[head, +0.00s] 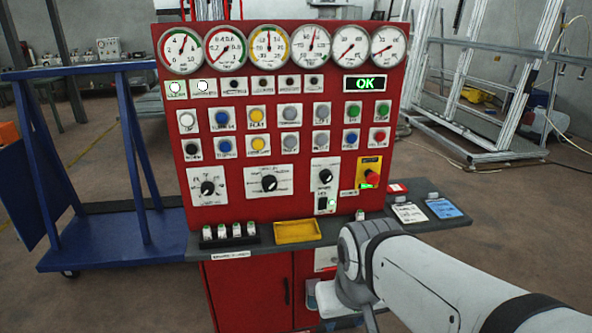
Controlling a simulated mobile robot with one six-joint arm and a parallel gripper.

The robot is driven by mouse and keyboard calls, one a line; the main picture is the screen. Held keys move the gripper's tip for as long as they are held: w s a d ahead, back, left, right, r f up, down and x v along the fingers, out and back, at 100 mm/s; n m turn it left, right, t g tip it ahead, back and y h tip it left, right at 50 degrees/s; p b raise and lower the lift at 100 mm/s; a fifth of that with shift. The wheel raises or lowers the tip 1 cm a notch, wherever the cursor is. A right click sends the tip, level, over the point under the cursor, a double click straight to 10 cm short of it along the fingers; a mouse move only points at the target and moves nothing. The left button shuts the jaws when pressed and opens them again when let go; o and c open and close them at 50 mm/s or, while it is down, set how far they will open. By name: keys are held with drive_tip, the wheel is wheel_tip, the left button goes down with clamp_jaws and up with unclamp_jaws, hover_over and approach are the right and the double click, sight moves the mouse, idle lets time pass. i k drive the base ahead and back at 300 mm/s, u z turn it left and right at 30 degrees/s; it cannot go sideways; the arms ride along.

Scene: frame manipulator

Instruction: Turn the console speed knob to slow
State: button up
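The red console (300,140) stands in the middle of the head view. Its lower panel carries three black rotary knobs on white plates: a left knob (208,188), a middle knob (269,183) and a right knob (325,176). Their labels are too small to read, so I cannot tell which one is the speed knob or its exact setting. My arm (430,275) reaches in from the lower right, in front of the console's lower right part. My gripper is not visible. No contact with any knob shows.
A red emergency button (371,178) sits right of the right knob. A grey shelf (370,226) juts out below, with a yellow tray (297,232). A blue cart (110,240) stands at left.

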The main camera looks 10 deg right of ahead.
sight(326, 175)
drive_tip(key=k, duration=1.3)
drive_tip(key=u, duration=0.5)
drive_tip(key=i, duration=1.65)
drive_tip(key=z, duration=0.05)
